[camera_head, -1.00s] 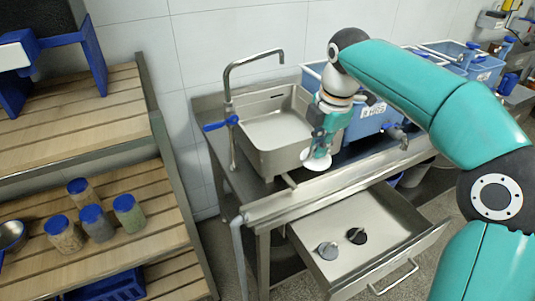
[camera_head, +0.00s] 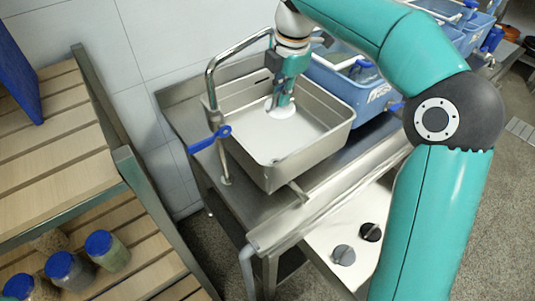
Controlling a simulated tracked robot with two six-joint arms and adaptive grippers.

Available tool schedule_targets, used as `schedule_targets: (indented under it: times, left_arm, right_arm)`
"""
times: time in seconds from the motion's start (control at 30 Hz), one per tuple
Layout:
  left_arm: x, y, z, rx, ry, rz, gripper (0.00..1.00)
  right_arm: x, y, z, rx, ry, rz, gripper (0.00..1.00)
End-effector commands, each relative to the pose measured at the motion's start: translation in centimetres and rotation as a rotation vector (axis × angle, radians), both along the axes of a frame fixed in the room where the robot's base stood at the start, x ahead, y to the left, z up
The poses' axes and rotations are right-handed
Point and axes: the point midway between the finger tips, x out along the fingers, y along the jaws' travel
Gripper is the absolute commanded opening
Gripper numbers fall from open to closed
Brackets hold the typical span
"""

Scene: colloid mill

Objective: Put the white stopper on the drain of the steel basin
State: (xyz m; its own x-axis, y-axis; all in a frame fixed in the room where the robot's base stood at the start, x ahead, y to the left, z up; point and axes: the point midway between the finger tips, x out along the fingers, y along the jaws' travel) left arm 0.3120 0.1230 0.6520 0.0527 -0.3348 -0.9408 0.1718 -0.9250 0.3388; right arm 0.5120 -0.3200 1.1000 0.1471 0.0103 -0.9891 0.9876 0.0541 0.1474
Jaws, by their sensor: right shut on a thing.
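The steel basin (camera_head: 325,150) stands on the metal bench in the middle of the head view. My right gripper (camera_head: 281,104) points down inside the basin. It is shut on the white stopper (camera_head: 284,111), a flat white disc at or just above the basin floor. I cannot tell whether the stopper touches the floor. The drain is not visible; the stopper and gripper may cover it. My left gripper is not in view.
A steel tap (camera_head: 211,85) with a blue lever (camera_head: 208,139) rises at the basin's left. Blue crates (camera_head: 345,88) stand right behind it. A wooden shelf (camera_head: 50,165) with jars is at left.

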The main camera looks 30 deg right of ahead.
Motion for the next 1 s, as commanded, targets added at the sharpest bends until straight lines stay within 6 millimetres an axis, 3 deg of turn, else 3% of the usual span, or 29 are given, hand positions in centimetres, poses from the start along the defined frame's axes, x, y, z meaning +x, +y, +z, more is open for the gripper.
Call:
schedule_targets:
  times: [0.1, 0.27, 0.47, 0.8, 1.0]
  left_arm:
    - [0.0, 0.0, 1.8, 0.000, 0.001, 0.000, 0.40]
    - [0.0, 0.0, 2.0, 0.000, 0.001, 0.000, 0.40]
    - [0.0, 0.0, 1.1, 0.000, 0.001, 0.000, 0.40]
    - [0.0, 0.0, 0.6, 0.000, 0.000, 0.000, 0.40]
    - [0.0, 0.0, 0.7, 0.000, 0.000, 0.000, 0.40]
  right_arm:
    - [0.3, 0.2, 0.5, 0.002, 0.064, 0.012, 0.00]
    - [0.3, 0.3, -0.5, 0.003, 0.113, 0.021, 0.00]
    - [0.2, 0.3, -4.3, 0.003, 0.117, 0.021, 0.00]
    - [0.2, 0.3, -13.0, 0.004, 0.115, 0.020, 0.00]
    - [0.2, 0.3, -15.5, 0.003, 0.111, 0.020, 0.00]
